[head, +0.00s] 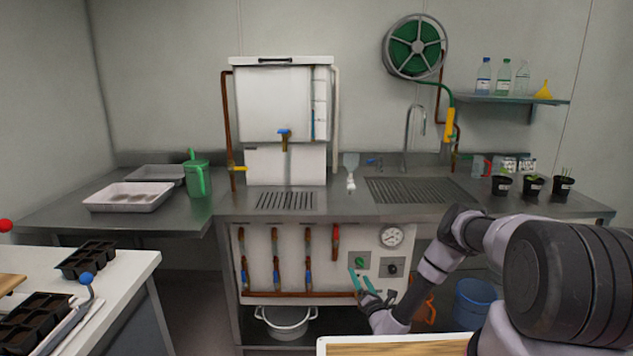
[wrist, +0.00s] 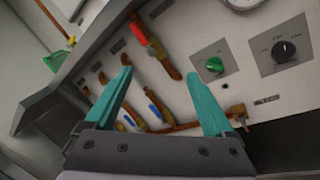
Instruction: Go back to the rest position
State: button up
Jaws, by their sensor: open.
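My gripper (head: 361,281) has teal fingers and is open and empty. In the head view it is in front of the lower control panel (head: 262,268), below the counter. In the wrist view my gripper (wrist: 163,100) has its two fingers spread wide, with the panel behind them. A green knob (wrist: 214,65) and a black knob (wrist: 285,48) show beyond the right finger. I cannot tell whether the fingers touch the panel.
Potted seedlings (head: 533,185) stand at the right. A white table (head: 125,270) with black seed trays is at the left. A blue bucket (head: 476,303) sits below the counter.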

jog(key=w+a+r+n+g+y, duration=0.1)
jog(key=w+a+r+n+y, duration=0.15)
jog(key=r, duration=0.35)
jog(key=w+a+r+n+y, duration=0.1)
jog(key=r+n+y, duration=0.25)
jog(key=r, duration=0.25)
jog(key=s+a+r+n+g+y, duration=0.25)
jog(key=r+n+g, duration=0.3)
jog(key=r, duration=0.35)
jog(key=s+a+r+n+g+y, duration=0.25)
jog(key=r+n+g, duration=0.25)
jog(key=r+n, duration=0.3)
jog(key=s+a+r+n+g+y, duration=0.25)
jog(key=r+n+g, duration=0.3)
jog(key=r, duration=0.55)
jog(key=s+r+n+g+h, duration=0.3)
jog(key=s+r+n, duration=0.1)
jog(key=s+r, duration=0.3)
jog(key=s+d+r+n+t+h, duration=0.4)
jog(key=s+d+r+h, duration=0.2)
jog(key=s+d, duration=0.4)
jog(key=s+d+r+n+t+h, duration=0.4)
jog(key=s+d+r+h, duration=0.3)
jog(key=s+d, duration=0.3)
jog(key=s+r, duration=0.1)
jog(key=s, duration=0.3)
jog(key=shift+s+r, duration=0.15)
jog(key=shift+r, duration=0.2)
jog(key=shift+d, duration=0.1)
